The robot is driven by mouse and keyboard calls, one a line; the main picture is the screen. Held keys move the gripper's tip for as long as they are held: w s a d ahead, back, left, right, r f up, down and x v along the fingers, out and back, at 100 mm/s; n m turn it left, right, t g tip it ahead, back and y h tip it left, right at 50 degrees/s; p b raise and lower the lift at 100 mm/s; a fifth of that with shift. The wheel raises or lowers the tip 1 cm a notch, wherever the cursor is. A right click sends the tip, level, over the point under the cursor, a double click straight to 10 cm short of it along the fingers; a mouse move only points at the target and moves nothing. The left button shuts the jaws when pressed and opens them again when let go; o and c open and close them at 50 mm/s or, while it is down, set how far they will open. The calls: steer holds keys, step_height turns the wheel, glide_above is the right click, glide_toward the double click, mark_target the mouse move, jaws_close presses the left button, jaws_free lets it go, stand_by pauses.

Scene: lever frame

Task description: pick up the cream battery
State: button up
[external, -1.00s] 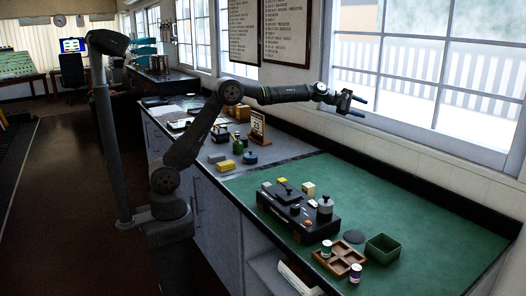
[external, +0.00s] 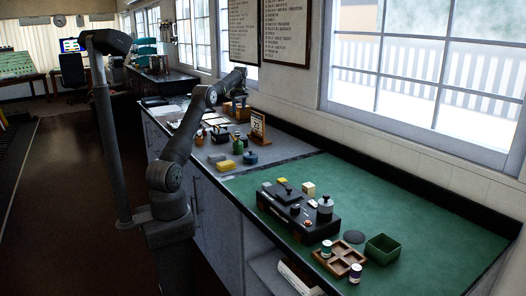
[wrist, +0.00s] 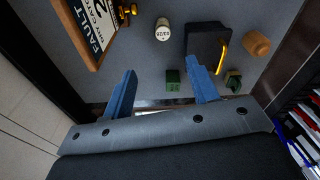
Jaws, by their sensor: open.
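A small cream cylinder (wrist: 162,30) with dark printed markings, which looks like the cream battery, stands on the grey surface at the top middle of the wrist view. My gripper (wrist: 160,72) is open, its two blue fingers apart with nothing held between them. The cylinder lies beyond the fingertips, roughly in line with the gap between them. I cannot pick out this cylinder surely in the external view. There my arm (external: 200,105) reaches over the far bench section, and its fingers are too small to make out.
In the wrist view, a wood-framed sign (wrist: 90,28) stands left of the cylinder. A black box with a yellow handle (wrist: 205,45), a tan wooden piece (wrist: 257,43) and a small green block (wrist: 172,80) are close by. The green mat (external: 420,220) lies nearer in the external view.

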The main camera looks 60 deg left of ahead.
steer(key=f, duration=0.3)
steer(key=a+f, duration=0.1)
steer(key=f, duration=0.3)
steer(key=s+a+f, duration=0.1)
steer(key=f, duration=0.3)
steer(key=shift+w+a+f, duration=0.1)
steer(key=shift+f, duration=1.5)
steer(key=shift+w+a+f, duration=0.1)
steer(key=shift+f, duration=1.5)
steer(key=c, duration=1.1)
steer(key=shift+c, duration=0.2)
steer(key=shift+r, duration=0.15)
